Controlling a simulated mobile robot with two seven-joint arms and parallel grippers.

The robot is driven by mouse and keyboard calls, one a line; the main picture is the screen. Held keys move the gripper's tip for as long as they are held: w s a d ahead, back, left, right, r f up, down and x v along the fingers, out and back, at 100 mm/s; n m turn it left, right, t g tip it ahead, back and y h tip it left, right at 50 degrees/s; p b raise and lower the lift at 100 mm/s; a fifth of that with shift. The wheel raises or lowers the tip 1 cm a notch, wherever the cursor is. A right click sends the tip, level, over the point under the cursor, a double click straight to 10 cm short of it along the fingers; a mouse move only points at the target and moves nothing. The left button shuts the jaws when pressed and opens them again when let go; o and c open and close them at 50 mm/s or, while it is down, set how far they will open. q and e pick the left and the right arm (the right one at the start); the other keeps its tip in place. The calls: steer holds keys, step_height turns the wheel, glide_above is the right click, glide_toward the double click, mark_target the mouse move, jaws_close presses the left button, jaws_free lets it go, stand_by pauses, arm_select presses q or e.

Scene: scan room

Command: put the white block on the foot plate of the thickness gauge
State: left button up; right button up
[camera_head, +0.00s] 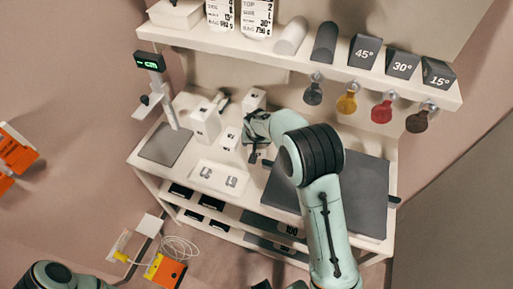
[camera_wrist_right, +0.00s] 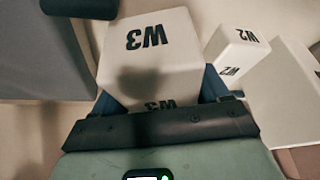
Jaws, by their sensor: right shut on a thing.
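The thickness gauge (camera_head: 170,112) stands at the left end of the table, a white post with a lit green display. Its foot plate (camera_head: 165,145) is dark, flat and bare. My right gripper (camera_head: 252,150) is right of the gauge, above the table. In the right wrist view it is shut on a white block marked W3 (camera_wrist_right: 152,55), with a finger on each side. In the head view the arm partly hides this spot, and I cannot tell whether the block touches the table. My left gripper is out of view.
A white block marked W2 (camera_wrist_right: 238,48) is near the held one. Another white block (camera_head: 205,123) stands between gripper and gauge. A white tray (camera_head: 219,180) lies in front. A dark mat (camera_head: 362,200) covers the right side. A shelf (camera_head: 300,65) overhangs the back.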

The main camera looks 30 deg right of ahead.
steer(key=shift+f, duration=1.9)
steer(key=shift+f, duration=0.1)
steer(key=shift+f, duration=0.2)
steer(key=o, duration=1.3)
steer(key=shift+r, duration=0.1)
